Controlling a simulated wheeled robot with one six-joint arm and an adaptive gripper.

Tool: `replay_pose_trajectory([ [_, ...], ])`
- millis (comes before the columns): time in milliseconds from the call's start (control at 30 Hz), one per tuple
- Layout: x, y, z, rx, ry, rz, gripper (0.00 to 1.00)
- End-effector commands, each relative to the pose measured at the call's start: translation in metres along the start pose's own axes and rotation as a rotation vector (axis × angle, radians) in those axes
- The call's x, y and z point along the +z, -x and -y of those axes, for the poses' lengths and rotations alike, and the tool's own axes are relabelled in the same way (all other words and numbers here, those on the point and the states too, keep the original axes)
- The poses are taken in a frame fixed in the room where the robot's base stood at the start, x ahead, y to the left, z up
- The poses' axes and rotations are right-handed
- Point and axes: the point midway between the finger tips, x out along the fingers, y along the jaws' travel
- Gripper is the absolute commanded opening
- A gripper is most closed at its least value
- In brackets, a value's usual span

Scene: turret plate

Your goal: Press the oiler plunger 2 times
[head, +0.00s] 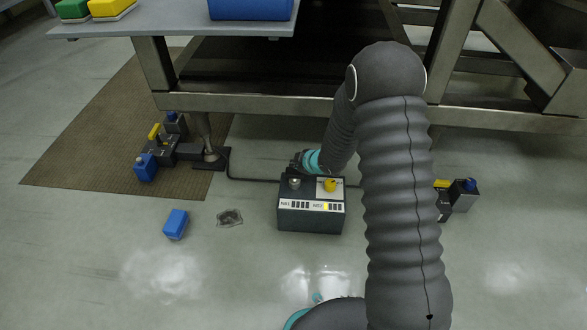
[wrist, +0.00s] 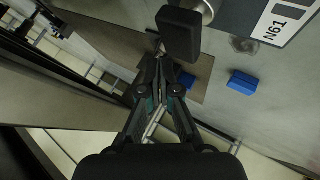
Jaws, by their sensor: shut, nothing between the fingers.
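A dark box (head: 310,219) on the floor carries a silver round plunger (head: 294,183) on its left and a yellow knob (head: 330,185) on its right. A white label strip runs along its front top edge. In the wrist view the box's N61 label (wrist: 281,22) and the silver plunger (wrist: 205,9) show at the top, partly cut off. My gripper (head: 297,163) is behind the silver plunger in the head view.
A clamp-like foot with blue and yellow parts (head: 160,145) stands on the brown mat (head: 90,150). A similar one (head: 462,195) is at right. A metal frame (head: 300,103) stands behind.

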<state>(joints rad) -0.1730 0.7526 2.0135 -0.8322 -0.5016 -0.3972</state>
Motion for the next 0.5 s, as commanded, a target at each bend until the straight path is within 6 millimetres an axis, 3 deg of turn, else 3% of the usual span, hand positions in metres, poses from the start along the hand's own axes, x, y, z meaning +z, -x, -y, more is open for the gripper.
replay_pose_trajectory([
  [500,-0.008,0.011,-0.008,0.001,0.001,0.000,0.00],
])
